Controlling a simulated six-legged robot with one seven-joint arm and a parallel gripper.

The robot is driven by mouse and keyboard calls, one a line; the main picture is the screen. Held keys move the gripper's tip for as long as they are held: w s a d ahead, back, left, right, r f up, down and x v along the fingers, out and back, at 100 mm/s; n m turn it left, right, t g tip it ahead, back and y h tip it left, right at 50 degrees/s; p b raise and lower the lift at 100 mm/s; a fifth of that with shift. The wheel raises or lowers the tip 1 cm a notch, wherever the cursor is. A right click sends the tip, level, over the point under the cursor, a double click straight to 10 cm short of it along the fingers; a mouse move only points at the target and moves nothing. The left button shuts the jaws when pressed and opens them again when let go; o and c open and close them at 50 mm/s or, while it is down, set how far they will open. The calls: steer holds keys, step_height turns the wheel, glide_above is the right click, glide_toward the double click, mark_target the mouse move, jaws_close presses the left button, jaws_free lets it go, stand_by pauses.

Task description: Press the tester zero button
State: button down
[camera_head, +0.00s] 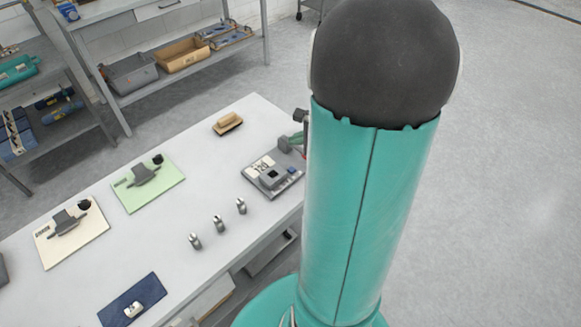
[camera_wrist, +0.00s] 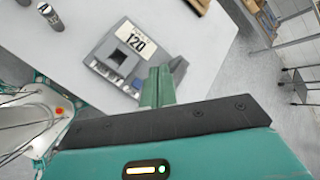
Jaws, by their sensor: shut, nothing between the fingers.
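In the head view my gripper (camera_head: 291,142) is beyond the tester, partly hidden by my arm. I cannot tell whether it touches the tester.
Several small metal cylinders (camera_head: 219,223) stand on the white table (camera_head: 200,275). A green mat (camera_head: 168,194), a cream mat (camera_head: 87,236), a blue mat (camera_head: 118,304) and a tan block (camera_head: 228,123) lie there too. Shelves (camera_head: 115,45) stand behind. Floor at right is clear.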

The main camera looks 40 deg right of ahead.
steer(key=shift+w+a+f, duration=0.1)
steer(key=shift+f, duration=4.35)
steer(key=shift+f, duration=0.4)
steer(key=shift+f, duration=0.45)
steer(key=shift+r, duration=0.85)
step_height(320, 180, up, 5)
